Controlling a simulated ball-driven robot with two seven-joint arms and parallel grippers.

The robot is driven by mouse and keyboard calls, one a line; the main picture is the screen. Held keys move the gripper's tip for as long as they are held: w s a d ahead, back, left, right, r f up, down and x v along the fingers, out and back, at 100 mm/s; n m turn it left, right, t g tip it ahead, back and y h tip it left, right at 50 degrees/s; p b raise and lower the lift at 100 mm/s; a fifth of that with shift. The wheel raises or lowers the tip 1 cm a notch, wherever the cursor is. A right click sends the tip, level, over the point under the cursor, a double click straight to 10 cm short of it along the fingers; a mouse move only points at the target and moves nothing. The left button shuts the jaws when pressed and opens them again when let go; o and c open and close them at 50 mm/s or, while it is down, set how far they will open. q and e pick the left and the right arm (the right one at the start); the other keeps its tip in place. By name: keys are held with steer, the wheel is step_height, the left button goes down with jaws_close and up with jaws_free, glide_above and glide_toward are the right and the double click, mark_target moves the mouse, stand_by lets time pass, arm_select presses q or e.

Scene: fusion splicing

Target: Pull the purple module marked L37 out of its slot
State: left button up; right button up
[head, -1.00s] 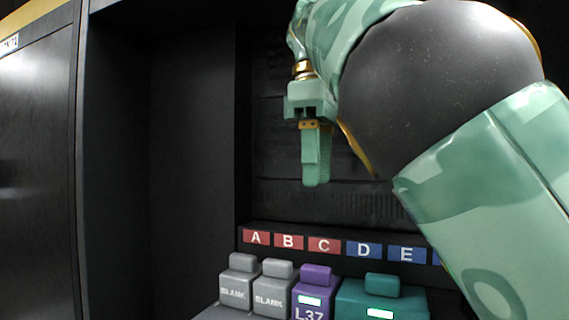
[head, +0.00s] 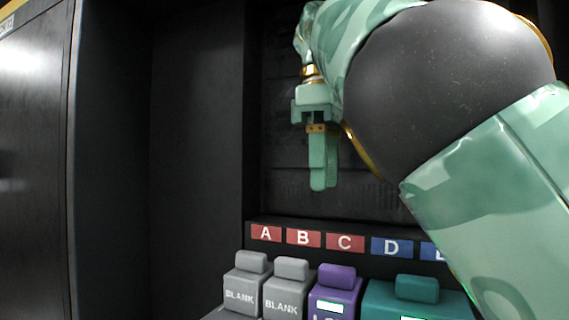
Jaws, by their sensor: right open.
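The purple module (head: 337,281) sits in the row under label C (head: 345,243), at the bottom of the head view. Its top grip and a lit patch show; its L37 marking is cut off by the lower frame edge. My right gripper (head: 323,185) hangs fingers down, above and slightly left of the purple module in the picture, apart from it. It is open and empty; the fingers overlap from this side, so the gap hardly shows. My left gripper is not in view.
Two grey BLANK modules (head: 287,290) stand left of the purple one. A wider teal module (head: 415,293) stands close on its right. Labels A to D run along the dark rail behind. A dark cabinet wall (head: 110,160) rises on the left.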

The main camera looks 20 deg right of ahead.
steer(key=b, duration=0.3)
glide_toward(337, 266)
steer(key=shift+s+d+f, duration=0.3)
steer(key=shift+s+d, duration=0.2)
steer(key=shift+d, duration=0.05)
steer(key=shift+f+b, duration=0.65)
steer(key=shift+f, duration=0.2)
steer(key=f, duration=0.1)
steer(key=a+f+b, duration=0.1)
steer(key=f+b, duration=0.1)
steer(key=shift+w+a, duration=0.3)
steer(key=shift+w, duration=0.1)
steer(key=f+b, duration=0.2)
steer(key=f, duration=0.1)
steer(key=shift+s+d, duration=0.1)
steer(key=shift+d, duration=0.25)
steer(key=shift+d+f, duration=0.15)
steer(key=shift+f, duration=0.1)
steer(key=shift+a, duration=0.3)
steer(key=shift+d, duration=0.15)
jaws_close()
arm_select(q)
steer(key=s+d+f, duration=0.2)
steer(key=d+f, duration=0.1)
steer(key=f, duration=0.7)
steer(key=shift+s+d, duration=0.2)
